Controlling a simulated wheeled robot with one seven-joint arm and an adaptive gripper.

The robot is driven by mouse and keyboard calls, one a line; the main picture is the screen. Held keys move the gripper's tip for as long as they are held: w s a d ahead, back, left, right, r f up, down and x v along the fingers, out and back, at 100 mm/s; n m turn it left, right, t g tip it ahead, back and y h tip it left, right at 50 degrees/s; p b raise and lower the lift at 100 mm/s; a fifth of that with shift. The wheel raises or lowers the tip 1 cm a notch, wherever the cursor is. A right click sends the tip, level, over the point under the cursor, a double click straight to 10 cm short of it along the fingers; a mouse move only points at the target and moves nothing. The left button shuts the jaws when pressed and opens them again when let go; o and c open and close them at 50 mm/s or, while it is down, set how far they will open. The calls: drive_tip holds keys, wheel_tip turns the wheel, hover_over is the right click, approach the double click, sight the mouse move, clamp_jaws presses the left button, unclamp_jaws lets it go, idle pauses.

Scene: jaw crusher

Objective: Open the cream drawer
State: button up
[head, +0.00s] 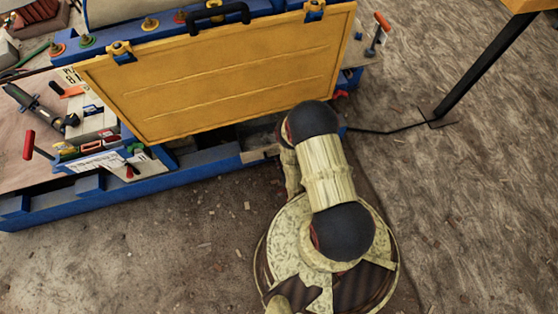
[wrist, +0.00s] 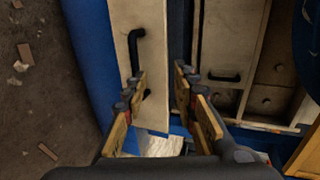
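A cream drawer front (wrist: 154,25) with a black bar handle (wrist: 134,48) shows at the upper middle of the wrist view. A second cream front (wrist: 228,40) with a black handle (wrist: 224,77) is to its right; I cannot tell for sure which one is the task's drawer. My gripper (wrist: 160,74) is open, its wooden-padded fingers apart in front of the first cream front. The left finger overlaps the lower part of that handle, and the handle's lower end shows just inside this finger. Contact cannot be told. In the head view the gripper and drawers are hidden.
Small brown drawers with round knobs (wrist: 267,99) are at the wrist view's right. A raised yellow panel (head: 220,70) stands over the blue machine frame (head: 60,200) in the head view. A black post (head: 480,70) is at upper right. The dirt floor in front is mostly clear.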

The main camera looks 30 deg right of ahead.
drive_tip(key=shift+v, duration=1.3)
drive_tip(key=shift+f, duration=0.2)
